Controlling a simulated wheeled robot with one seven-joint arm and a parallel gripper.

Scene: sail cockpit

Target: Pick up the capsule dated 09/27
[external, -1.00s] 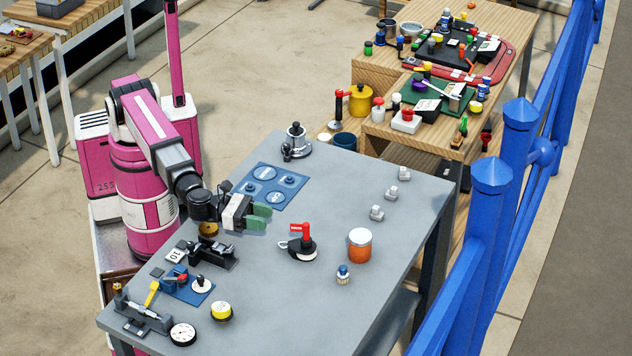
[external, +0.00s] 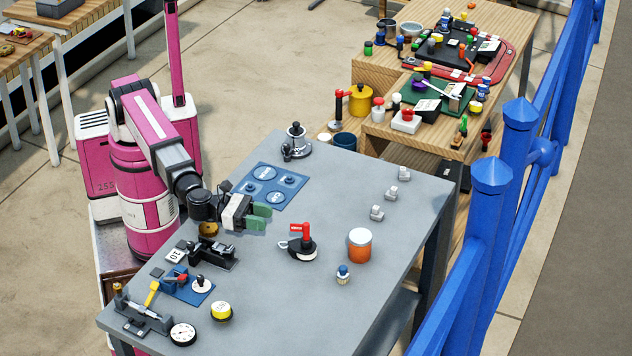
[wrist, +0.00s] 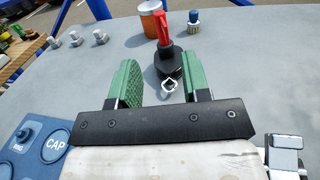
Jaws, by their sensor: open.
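My gripper (external: 260,216) is open and empty above the grey table (external: 335,195). Its green fingers (wrist: 157,85) are spread apart in the wrist view. No date 09/27 can be read on any object. An orange cylinder with a pale lid (external: 360,246) stands upright on the right part of the table; it also shows in the wrist view (wrist: 153,20). I cannot tell which thing is the dated capsule.
A black base with a red handle (external: 302,247) stands right of my gripper, ahead of the fingers in the wrist view. A small blue-topped piece (external: 343,274) is near the orange cylinder. A blue panel (external: 270,186) lies behind.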

